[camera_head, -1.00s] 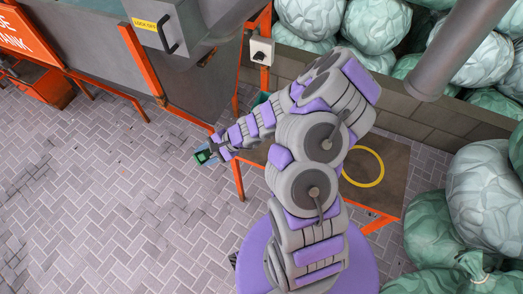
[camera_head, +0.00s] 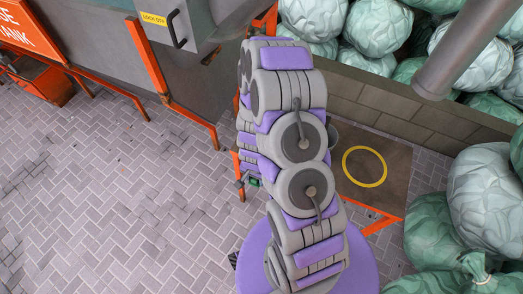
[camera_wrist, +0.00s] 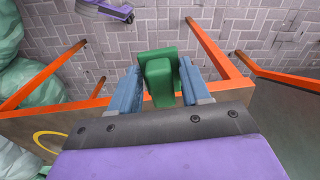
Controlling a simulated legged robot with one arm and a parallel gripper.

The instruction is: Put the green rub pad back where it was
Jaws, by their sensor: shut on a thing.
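The green rub pad (camera_wrist: 158,62) is a block with a raised green grip, between the blue fingers of my gripper (camera_wrist: 158,72) in the wrist view. The gripper is shut on it and holds it in the air, with paving and an orange frame behind. In the head view, my arm hides most of the gripper; a small green patch of the pad (camera_head: 254,181) shows just left of the arm. A brown tabletop (camera_head: 398,160) with a yellow ring (camera_head: 365,167) lies right of my arm. The ring also shows at lower left in the wrist view (camera_wrist: 48,145).
A grey cabinet (camera_head: 110,45) with orange legs stands at the left. A grey round object (camera_head: 332,134) is partly hidden behind my arm. A low block wall (camera_head: 400,112) and green bundles (camera_head: 485,205) bound the right. Paving at left is open.

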